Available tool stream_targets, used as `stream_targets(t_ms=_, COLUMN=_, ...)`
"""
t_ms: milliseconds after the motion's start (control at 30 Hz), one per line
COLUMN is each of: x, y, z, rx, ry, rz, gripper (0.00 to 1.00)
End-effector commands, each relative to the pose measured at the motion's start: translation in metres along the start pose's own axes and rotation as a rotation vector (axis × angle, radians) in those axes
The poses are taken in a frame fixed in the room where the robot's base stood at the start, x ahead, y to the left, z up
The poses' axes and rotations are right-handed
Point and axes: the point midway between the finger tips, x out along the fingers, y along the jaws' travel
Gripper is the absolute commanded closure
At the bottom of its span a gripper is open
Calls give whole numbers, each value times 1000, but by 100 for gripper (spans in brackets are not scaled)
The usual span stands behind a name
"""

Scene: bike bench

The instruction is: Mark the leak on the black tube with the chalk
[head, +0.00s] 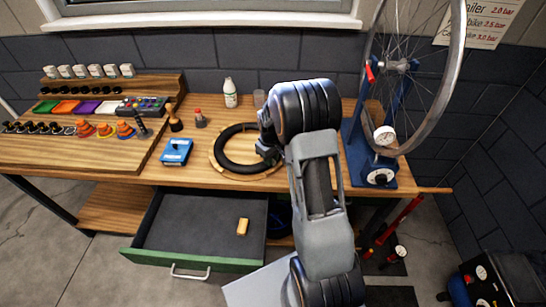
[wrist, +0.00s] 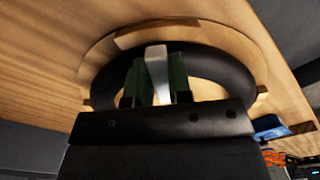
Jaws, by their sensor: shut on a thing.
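The black tube (head: 222,158) lies as a ring on a round wooden board (head: 213,150) on the bench. In the wrist view the black tube (wrist: 222,72) curves behind my fingers. My gripper (wrist: 157,75) is shut on a white stick of chalk (wrist: 156,62), held between its two green fingers. The chalk's tip points toward the far side of the ring; I cannot tell whether it touches the tube. In the head view my gripper (head: 268,155) is at the tube's right side, partly hidden by my arm. No leak can be made out on the tube.
A blue box (head: 176,152) lies left of the board. A white bottle (head: 230,93) and a red-capped bottle (head: 200,119) stand behind. A blue wheel stand (head: 353,150) is at right. Below, an open drawer (head: 180,215) holds a yellow block (head: 242,226).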

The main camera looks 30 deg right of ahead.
Motion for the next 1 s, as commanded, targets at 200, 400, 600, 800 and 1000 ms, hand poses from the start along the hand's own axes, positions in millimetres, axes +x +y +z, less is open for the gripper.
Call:
stream_targets(t_ms=200, x=1, y=-8, z=0, rx=0, ry=0, rz=0, gripper=100)
stream_targets(t_ms=400, x=0, y=-9, z=0, rx=1, ry=0, rz=0, gripper=100)
stream_targets(t_ms=600, x=0, y=-9, z=0, rx=1, ry=0, rz=0, gripper=100)
stream_targets(t_ms=800, x=1, y=-5, z=0, rx=1, ry=0, rz=0, gripper=100)
stream_targets(t_ms=1000, x=2, y=3, z=0, rx=1, ry=0, rz=0, gripper=100)
